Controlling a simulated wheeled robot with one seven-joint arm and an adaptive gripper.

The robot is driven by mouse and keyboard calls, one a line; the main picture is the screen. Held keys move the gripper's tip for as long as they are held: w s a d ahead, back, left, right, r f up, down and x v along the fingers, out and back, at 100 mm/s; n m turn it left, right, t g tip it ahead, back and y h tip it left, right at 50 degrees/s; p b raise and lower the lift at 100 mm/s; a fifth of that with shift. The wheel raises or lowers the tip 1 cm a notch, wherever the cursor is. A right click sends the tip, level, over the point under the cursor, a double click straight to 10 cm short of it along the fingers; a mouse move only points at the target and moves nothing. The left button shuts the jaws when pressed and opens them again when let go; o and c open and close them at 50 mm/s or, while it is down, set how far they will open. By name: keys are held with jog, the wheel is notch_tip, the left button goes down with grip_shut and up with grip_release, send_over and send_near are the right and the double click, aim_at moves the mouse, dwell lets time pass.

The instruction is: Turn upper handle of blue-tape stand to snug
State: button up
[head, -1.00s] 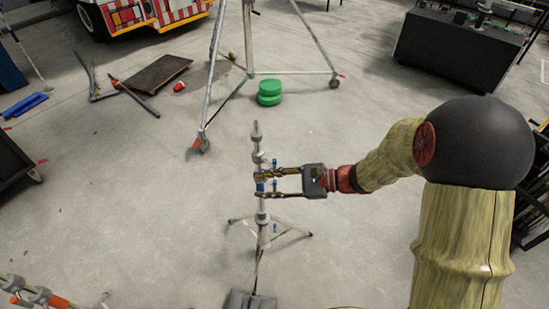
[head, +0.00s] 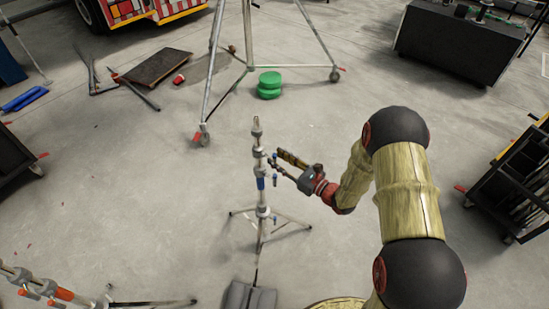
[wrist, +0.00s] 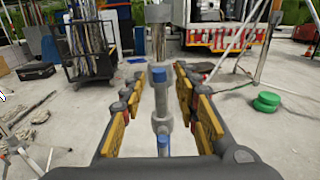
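The blue-tape stand (head: 261,205) stands upright on the floor, with a blue tape band (head: 261,183) around its pole. Its upper handle (wrist: 158,75) is a blue-tipped knob on the upper collar, facing the wrist camera. A second blue-tipped handle (wrist: 163,142) shows lower on the pole. My gripper (head: 274,160) is open, just right of the pole at about upper-handle height, angled toward it. In the wrist view my gripper (wrist: 160,83) has its yellow-padded fingers left and right of the upper handle, with visible gaps. I see no contact.
A larger tripod (head: 212,75) stands behind, with green discs (head: 269,84) beside it. An orange-marked stand (head: 45,287) is at lower left and a black sandbag (head: 248,296) lies in front. A dark rack (head: 510,190) is at right. Floor around the blue-tape stand is mostly clear.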

jog(key=shift+x, duration=1.05)
jog(key=shift+c, duration=1.2)
grip_shut()
